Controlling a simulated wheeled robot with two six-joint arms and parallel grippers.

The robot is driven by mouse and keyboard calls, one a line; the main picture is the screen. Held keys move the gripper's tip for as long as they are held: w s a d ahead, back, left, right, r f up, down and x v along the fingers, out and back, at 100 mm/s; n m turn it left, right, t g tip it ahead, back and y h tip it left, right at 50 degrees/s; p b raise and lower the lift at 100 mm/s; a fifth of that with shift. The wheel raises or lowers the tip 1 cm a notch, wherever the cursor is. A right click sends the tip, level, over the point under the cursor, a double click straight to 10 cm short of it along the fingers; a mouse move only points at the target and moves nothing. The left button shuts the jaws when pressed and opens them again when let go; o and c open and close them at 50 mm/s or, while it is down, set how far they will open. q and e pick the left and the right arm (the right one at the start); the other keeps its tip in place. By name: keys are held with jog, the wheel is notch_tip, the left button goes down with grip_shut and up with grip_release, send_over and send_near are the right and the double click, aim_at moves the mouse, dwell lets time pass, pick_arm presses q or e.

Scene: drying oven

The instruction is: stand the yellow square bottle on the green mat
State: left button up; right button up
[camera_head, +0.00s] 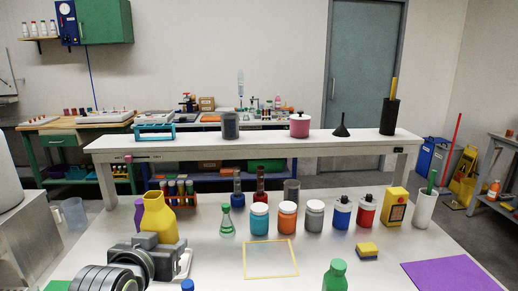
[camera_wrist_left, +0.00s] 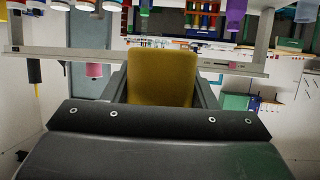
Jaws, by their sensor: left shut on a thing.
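The yellow square bottle (camera_head: 159,214) is at the left of the near table in the head view, roughly upright with its neck up. My left gripper (camera_head: 157,243) is shut on its lower part. The bottle's yellow-brown side (camera_wrist_left: 163,77) fills the gap between the fingers in the left wrist view. The gripper hides the bottle's base, so I cannot tell whether it touches the table. A green patch (camera_head: 56,285) at the bottom left corner may be part of the green mat; my arm is beside it. My right gripper is not in view.
A purple bottle (camera_head: 139,213) stands close behind the yellow one, left of a test tube rack (camera_head: 180,190). A green-liquid flask (camera_head: 227,222) and several jars stand to the right. A yellow-edged square (camera_head: 270,277) and a purple mat (camera_head: 450,274) lie empty.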

pick_arm(q)
jog(key=shift+s+a+f+n+y, duration=0.1)
jog(key=shift+s+a+n+y, duration=0.3)
jog(key=shift+a, duration=0.3)
jog(key=shift+d, duration=0.1)
jog(key=shift+s+d+f+m+h, duration=0.35)
jog(key=shift+d+f+m+h, duration=0.2)
jog(key=shift+m+h, duration=0.25)
jog(key=s+d+f+m+g+h, duration=0.3)
jog(key=d+f+m+g+h, duration=0.1)
jog(key=d+m+g+h, duration=0.25)
jog(key=s+d+f+m+g+h, duration=0.35)
jog(key=d+m+g+h, duration=0.2)
jog(key=m, duration=0.25)
jog(key=s+a+f+n+t+y, duration=0.1)
jog(key=a+n+t, duration=0.1)
jog(key=a, duration=0.4)
jog(key=s+a+f+n+t+y, duration=0.1)
jog(key=s+a+f+n+t, duration=0.1)
jog(key=a, duration=0.5)
jog(key=shift+f+n+t+y, duration=0.25)
jog(key=shift+n+t, duration=0.3)
jog(key=shift+t, duration=0.75)
jog(key=shift+a, duration=0.1)
